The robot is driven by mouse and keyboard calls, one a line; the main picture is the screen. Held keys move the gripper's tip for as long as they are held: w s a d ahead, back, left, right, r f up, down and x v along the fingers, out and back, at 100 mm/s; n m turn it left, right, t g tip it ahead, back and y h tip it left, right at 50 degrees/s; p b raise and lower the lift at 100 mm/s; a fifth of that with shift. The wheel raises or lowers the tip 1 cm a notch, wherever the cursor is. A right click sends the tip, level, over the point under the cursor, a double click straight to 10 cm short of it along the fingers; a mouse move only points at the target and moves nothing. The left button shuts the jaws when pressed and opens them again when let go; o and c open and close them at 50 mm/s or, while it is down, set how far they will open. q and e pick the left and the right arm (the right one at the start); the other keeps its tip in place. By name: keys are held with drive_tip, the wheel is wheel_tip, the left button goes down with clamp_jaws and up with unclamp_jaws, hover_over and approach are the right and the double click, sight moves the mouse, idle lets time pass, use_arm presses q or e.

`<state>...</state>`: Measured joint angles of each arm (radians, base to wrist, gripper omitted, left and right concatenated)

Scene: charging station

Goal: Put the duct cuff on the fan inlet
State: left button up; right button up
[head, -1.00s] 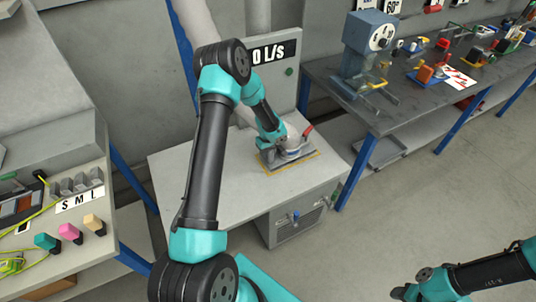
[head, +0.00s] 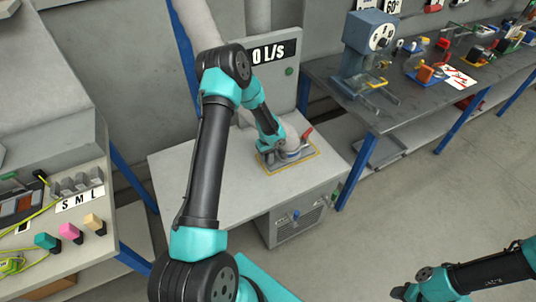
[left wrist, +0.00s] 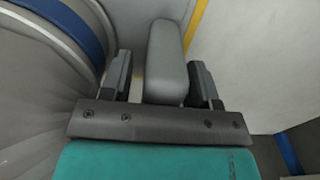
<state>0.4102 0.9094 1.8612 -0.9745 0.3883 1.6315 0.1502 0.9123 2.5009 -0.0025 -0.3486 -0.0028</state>
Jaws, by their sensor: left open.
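The pale duct (head: 200,24) comes down from the top behind my left arm. Its lower end is largely hidden. A round grey fitting, seemingly the fan inlet (head: 291,152), sits on the workbench inside a yellow outline, with a red lever (head: 307,134) beside it. My left gripper (head: 279,141) is at its left side. In the left wrist view the open fingers of my left gripper (left wrist: 162,78) stand either side of a grey rounded block (left wrist: 165,55). A curved grey part with a blue band (left wrist: 78,28), perhaps the cuff, is left of them. My right gripper (head: 400,292) is low at right, far from the bench.
A panel reading "0 L/S" (head: 274,51) stands behind the workbench (head: 185,175). A dark table (head: 425,98) with a blue-grey machine (head: 368,42) is at the right. A left bench (head: 75,246) holds coloured blocks. The floor between is clear.

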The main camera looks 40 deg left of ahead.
use_arm(q)
wheel_tip(320, 180, up, 12)
drive_tip(key=shift+r, duration=0.15)
idle(0.5)
idle(0.5)
drive_tip(key=s+d+f+m+h, duration=0.2)
drive_tip(key=s+d+f+m, duration=0.15)
drive_tip(key=d, duration=0.35)
drive_tip(key=s+d+f+m+h, duration=0.1)
drive_tip(key=s+d+f+m, duration=0.1)
drive_tip(key=s+d+f, duration=0.35)
drive_tip(key=s+d+f+m, duration=0.2)
drive_tip(key=s+d+m, duration=0.3)
drive_tip(key=s+d, duration=0.6)
drive_tip(key=shift+s+m+t+h, duration=0.35)
drive_tip(key=shift+s+t+h, duration=0.05)
drive_tip(key=shift+s, duration=0.6)
drive_tip(key=shift+f, duration=0.1)
